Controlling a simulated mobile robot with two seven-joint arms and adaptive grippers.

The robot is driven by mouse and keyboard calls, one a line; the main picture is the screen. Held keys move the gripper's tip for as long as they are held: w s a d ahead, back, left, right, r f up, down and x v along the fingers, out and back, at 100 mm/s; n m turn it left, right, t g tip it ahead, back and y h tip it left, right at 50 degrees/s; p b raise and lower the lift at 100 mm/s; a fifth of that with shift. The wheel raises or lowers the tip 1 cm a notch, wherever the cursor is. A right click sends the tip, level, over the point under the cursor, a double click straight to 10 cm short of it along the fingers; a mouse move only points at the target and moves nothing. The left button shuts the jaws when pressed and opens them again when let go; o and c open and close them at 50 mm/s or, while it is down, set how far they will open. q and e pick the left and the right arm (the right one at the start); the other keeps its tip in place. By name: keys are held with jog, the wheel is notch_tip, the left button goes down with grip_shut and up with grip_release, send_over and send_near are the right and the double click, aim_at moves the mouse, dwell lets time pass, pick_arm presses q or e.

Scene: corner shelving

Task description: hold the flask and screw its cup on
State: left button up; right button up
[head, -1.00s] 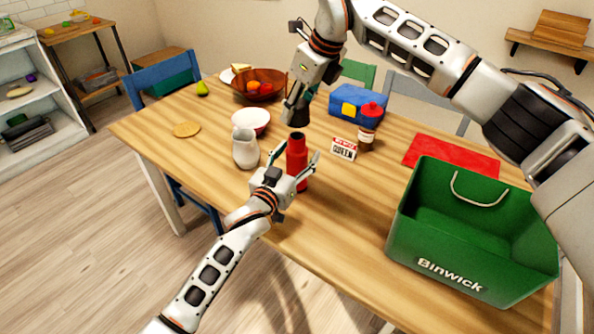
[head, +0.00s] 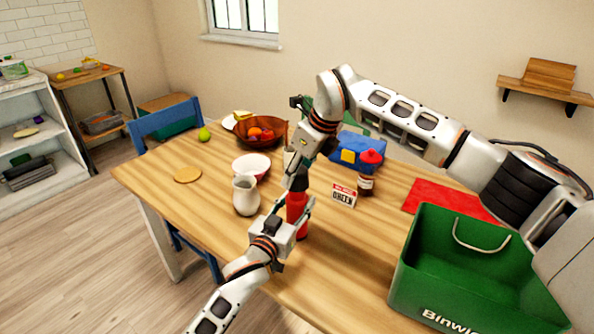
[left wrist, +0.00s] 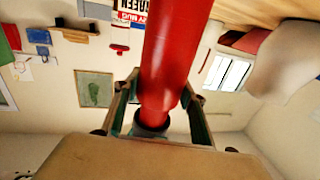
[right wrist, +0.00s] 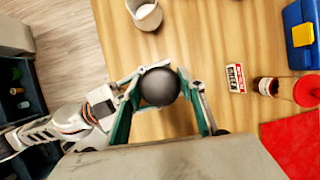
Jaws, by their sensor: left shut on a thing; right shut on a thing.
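The red flask (head: 296,207) stands upright near the table's front edge. My left gripper (head: 299,212) is shut around its body from the front left; the flask also fills the middle of the left wrist view (left wrist: 168,55). My right gripper (head: 300,172) is shut on the dark cup (head: 298,182) and holds it from above, directly over the flask's top. In the right wrist view the cup (right wrist: 158,87) sits between the fingertips and hides the flask. Whether the cup touches the flask's neck I cannot tell.
A white jug (head: 245,196) and a bowl (head: 251,165) stand just left of the flask. A small sign (head: 343,195), a red-capped bottle (head: 367,180) and a blue box (head: 360,152) are to the right. A green crate (head: 405,270) is at the front right.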

aim_at(297, 211)
jog(key=shift+f, duration=0.15)
jog(key=shift+f, duration=0.75)
jog(key=shift+f, duration=0.55)
dwell(0.5)
jog(key=m, duration=0.2)
jog(key=m+t+h, duration=0.1)
jog(key=m, duration=0.2)
jog(key=shift+h, duration=0.3)
jog(key=m+h, duration=0.1)
jog(key=m, duration=0.1)
jog(key=m+h, duration=0.1)
jog(key=m, duration=0.2)
jog(key=shift+a+t, duration=0.1)
jog(key=shift+t, duration=0.3)
jog(key=m+h, duration=0.1)
jog(key=m, duration=0.4)
jog(key=shift+h, duration=0.4)
jog(key=m, duration=0.2)
jog(key=m+g+h, duration=0.1)
jog(key=m, duration=0.1)
jog(key=shift+m+h, duration=0.3)
jog(key=shift+m, duration=0.1)
